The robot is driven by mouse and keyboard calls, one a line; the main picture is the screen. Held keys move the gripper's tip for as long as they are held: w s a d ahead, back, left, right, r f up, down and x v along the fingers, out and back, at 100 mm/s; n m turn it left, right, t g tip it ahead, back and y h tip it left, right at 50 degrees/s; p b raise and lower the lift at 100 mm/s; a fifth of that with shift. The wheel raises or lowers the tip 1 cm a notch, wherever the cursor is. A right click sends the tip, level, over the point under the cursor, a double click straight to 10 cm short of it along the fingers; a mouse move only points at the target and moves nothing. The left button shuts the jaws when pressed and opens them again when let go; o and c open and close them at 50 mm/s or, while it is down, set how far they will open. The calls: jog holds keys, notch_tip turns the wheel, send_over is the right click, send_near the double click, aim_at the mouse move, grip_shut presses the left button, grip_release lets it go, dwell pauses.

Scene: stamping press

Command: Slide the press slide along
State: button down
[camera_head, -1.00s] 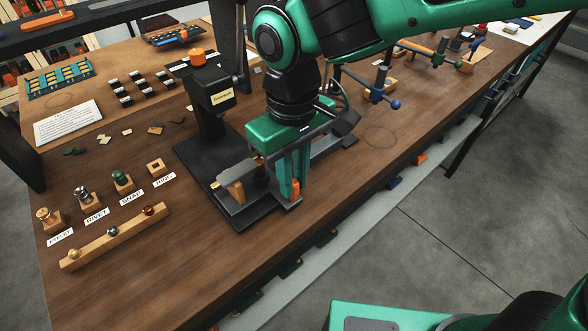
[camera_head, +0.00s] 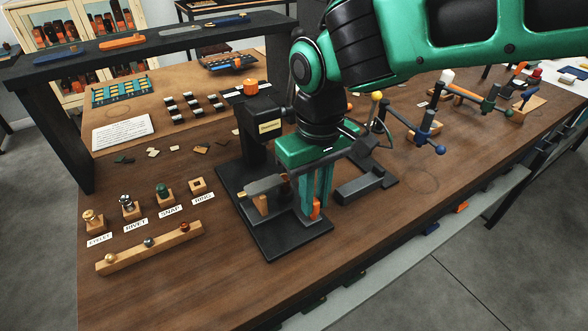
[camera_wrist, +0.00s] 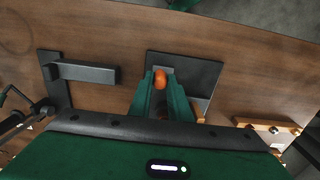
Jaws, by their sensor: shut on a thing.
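The press (camera_head: 262,128) is a black column with a pale label, standing on a black base plate (camera_head: 270,245). A grey slide part (camera_head: 264,186) with wooden pieces sits low over the plate. My gripper (camera_head: 318,200) points down at the plate's right side, shut on an orange knob (camera_head: 315,212). In the wrist view, the knob (camera_wrist: 160,77) sits between the two green fingertips (camera_wrist: 161,85), above the black plate (camera_wrist: 205,70). My fingers and hand hide much of the slide and how it joins the knob.
A grey block (camera_head: 360,187) lies right of the gripper. A wooden rail with several small knobs (camera_head: 148,248) and labelled holders (camera_head: 127,205) stand at left. Blue-handled clamps (camera_head: 415,132) stand at right. The table front is clear.

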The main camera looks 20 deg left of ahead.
jog(key=shift+w+a+r, duration=0.1)
jog(key=shift+w+a, duration=1.3)
jog(key=shift+a, duration=0.15)
jog(key=shift+w+a, duration=1.4)
jog(key=shift+a, duration=0.15)
jog(key=c, duration=1.6)
grip_release()
jog(key=shift+o, duration=0.2)
jog(key=shift+s, duration=0.1)
